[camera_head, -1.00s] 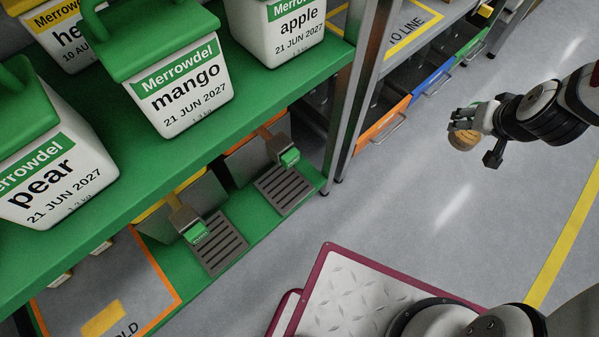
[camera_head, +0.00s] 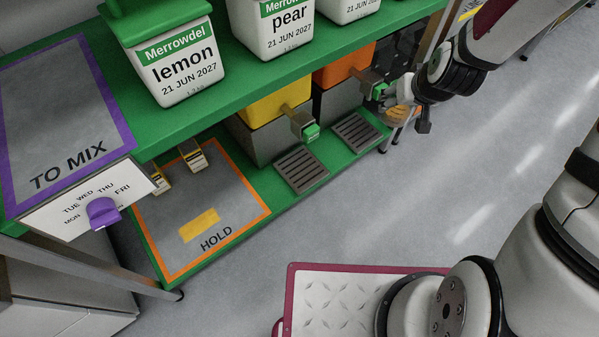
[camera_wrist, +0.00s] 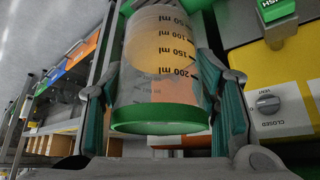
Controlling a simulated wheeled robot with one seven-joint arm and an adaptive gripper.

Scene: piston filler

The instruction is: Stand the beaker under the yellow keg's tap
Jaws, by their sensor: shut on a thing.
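The yellow keg (camera_head: 275,103) sits on the lower green shelf. Its tap (camera_head: 305,126) has a green tag and overhangs a slatted drip tray (camera_head: 301,169). My gripper (camera_head: 404,92) is right of the orange keg's tap, beyond the yellow keg. The yellow keg also fills the right of the wrist view (camera_wrist: 245,62), with a knob marked CLOSED.
The orange keg (camera_head: 342,68) and its own drip tray (camera_head: 357,132) stand right of the yellow one. An orange-edged HOLD area (camera_head: 225,215) lies left. The upper green shelf (camera_head: 235,85) with labelled tubs overhangs the kegs. Floor (camera_head: 420,190) in front is clear.

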